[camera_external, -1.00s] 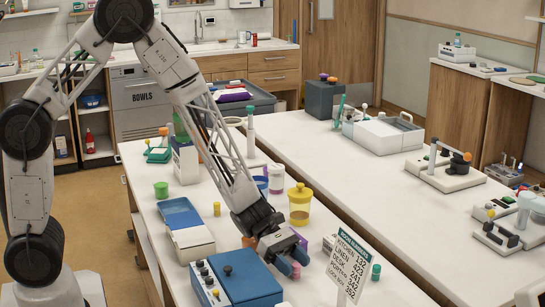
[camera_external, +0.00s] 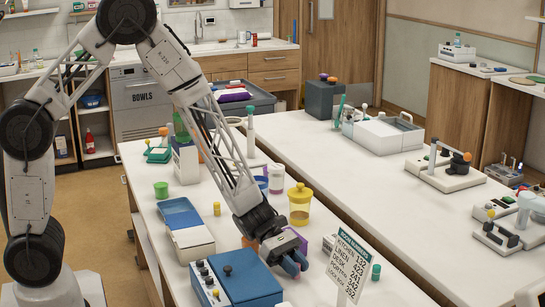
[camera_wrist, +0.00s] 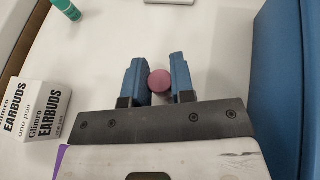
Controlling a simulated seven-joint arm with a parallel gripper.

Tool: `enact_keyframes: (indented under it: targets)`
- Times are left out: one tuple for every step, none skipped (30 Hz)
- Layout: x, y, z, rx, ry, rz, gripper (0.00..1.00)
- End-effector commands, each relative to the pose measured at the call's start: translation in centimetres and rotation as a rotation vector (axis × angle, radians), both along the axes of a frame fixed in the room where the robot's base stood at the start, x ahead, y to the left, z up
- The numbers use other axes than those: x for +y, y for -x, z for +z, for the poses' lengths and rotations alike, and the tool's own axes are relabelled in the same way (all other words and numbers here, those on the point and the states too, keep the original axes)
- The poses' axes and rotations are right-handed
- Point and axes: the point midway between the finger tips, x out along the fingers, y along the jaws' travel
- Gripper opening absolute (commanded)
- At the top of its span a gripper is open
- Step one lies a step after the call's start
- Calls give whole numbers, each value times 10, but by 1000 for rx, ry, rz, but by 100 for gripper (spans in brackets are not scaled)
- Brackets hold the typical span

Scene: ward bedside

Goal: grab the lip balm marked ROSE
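A small pink round-topped cylinder, the lip balm (camera_wrist: 159,81), stands between my finger tips in the wrist view. I cannot read any ROSE marking on it. My gripper (camera_wrist: 160,82) has its two blue fingers closed against the cylinder's sides. In the external view my gripper (camera_external: 297,263) is low over the near part of the white table, just right of the blue control box. There the fingers mostly hide the pink cylinder.
A blue box with knobs (camera_external: 238,279) is close on the left. A direction sign (camera_external: 348,262), a green-capped tube (camera_external: 376,272) and an earbuds box (camera_wrist: 35,108) are nearby. A yellow-lidded jar (camera_external: 300,205) stands behind my gripper.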

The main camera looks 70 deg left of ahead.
Motion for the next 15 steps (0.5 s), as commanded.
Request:
enact_keyframes:
  targets:
    - [0,0,0,0,0,0,7]
    - [0,0,0,0,0,0,3]
    - [0,0,0,0,0,0,1]
    - [0,0,0,0,0,0,1]
    - [0,0,0,0,0,0,1]
    - [0,0,0,0,0,0,1]
    - [0,0,0,0,0,0,1]
    - [0,0,0,0,0,0,1]
    - [0,0,0,0,0,0,1]
    - [0,0,1,0,0,0,1]
    - [0,0,1,0,0,0,1]
    - [0,0,2,-1,0,0,1]
    - [0,0,3,-1,0,0,1]
    - [0,0,4,-1,0,0,1]
    - [0,0,6,-2,1,1,1]
